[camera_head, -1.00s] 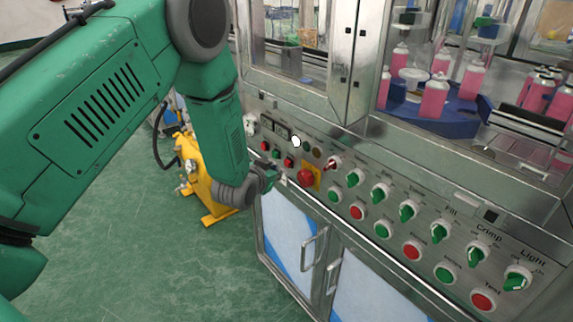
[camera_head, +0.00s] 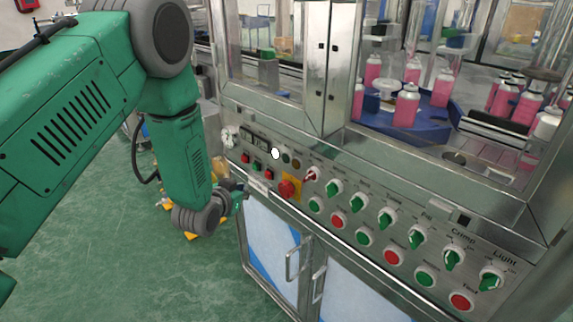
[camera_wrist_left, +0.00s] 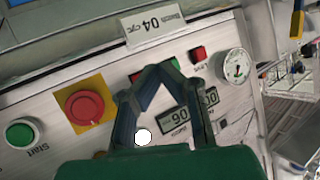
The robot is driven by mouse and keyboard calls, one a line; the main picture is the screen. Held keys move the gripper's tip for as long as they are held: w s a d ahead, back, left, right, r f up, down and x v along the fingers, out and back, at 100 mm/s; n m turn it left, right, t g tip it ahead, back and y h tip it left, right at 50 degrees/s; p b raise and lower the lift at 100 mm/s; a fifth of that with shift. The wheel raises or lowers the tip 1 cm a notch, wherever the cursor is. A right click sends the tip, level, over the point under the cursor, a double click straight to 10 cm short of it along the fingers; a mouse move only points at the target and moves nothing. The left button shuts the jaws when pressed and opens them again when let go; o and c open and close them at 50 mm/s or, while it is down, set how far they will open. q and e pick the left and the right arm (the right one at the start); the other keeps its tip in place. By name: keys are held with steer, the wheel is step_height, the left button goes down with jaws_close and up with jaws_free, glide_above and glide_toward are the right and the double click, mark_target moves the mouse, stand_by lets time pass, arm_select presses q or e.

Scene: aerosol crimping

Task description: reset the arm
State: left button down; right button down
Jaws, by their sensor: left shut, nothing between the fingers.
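My left gripper (camera_head: 238,193) is by the left end of the machine's control panel (camera_head: 350,216), low and in front of it. In the left wrist view the gripper (camera_wrist_left: 152,72) has its fingertips together, with nothing between them. Behind the fingers there are a digital display (camera_wrist_left: 175,122), a red emergency button (camera_wrist_left: 85,107) on a yellow plate and a green button (camera_wrist_left: 21,133). The gap between fingertips and panel cannot be judged. My right gripper is not in view.
The panel carries a row of green selector knobs (camera_head: 387,218) and red and green buttons. Pink cans (camera_head: 406,106) stand behind the machine's glass. Cabinet doors with handles (camera_head: 293,262) lie below. Green floor (camera_head: 110,240) is open at the left.

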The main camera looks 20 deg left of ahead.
arm_select(q)
steer(key=s+d+f+g+h, duration=0.1)
steer(key=s+d+f+g, duration=0.2)
steer(key=s+f, duration=0.5)
steer(key=s+d+f+g, duration=0.4)
steer(key=s+f, duration=0.2)
steer(key=s, duration=0.5)
steer(key=s+d+f+g, duration=0.1)
steer(key=s+g, duration=0.1)
steer(key=s, duration=0.7)
steer(key=s+d+f+g, duration=0.1)
steer(key=s+d+g, duration=0.1)
steer(key=s, duration=0.7)
steer(key=shift+s+f+g+h, duration=0.2)
steer(key=shift+f+g+h, duration=0.15)
steer(key=shift+g, duration=0.45)
